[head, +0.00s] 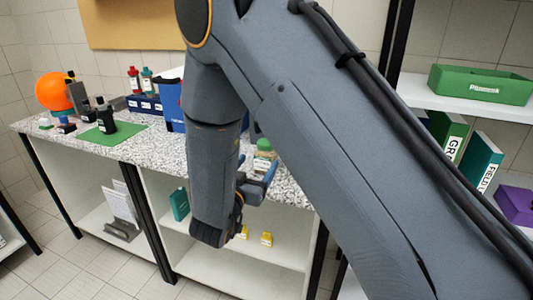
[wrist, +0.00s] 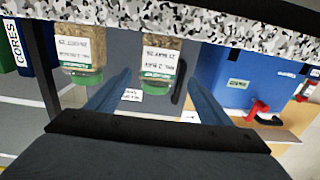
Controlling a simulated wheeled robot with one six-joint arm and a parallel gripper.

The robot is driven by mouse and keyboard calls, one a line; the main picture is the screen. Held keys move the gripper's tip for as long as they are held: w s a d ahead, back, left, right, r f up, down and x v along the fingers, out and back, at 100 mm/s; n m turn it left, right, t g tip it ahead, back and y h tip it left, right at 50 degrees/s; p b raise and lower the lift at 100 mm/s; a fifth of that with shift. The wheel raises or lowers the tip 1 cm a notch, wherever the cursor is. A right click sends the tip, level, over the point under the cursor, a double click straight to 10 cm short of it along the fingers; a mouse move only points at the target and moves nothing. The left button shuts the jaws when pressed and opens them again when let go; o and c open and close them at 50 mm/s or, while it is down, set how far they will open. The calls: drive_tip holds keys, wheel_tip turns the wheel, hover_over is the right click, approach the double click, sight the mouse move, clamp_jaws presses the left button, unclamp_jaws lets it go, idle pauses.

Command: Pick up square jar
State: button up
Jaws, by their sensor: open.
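Two jars with green lids, brown contents and white labels show upside down in the wrist view. One jar (wrist: 160,48) stands in the middle, the other jar (wrist: 78,50) to its left. I cannot tell for sure which is the square jar. My gripper (wrist: 158,78) is open, its two blue fingers to either side of the middle jar's lid in the picture. No contact shows. In the head view a green-lidded jar (head: 264,146) stands near the counter's front edge, just beyond my gripper (head: 262,178). My arm hides much around it.
The speckled counter (head: 75,145) carries a green mat (head: 125,130) with a dark bottle, an orange ball (head: 52,90) and small bottles. A blue box (wrist: 232,80) is right of the jars in the wrist view. Shelves (head: 235,260) lie below the counter.

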sight(266, 152)
drive_tip(key=p+x, duration=0.1)
drive_tip(key=x, duration=0.2)
drive_tip(key=p+x, duration=0.1)
drive_tip(key=x, duration=0.3)
drive_tip(key=shift+w+d, duration=0.15)
drive_tip(key=shift+d, duration=0.15)
drive_tip(key=c, duration=1.5)
drive_tip(key=shift+o, duration=0.2)
drive_tip(key=shift+r, duration=0.1)
wheel_tip(266, 152, up, 10)
drive_tip(key=shift+f+b, duration=0.1)
drive_tip(key=shift+b, duration=0.75)
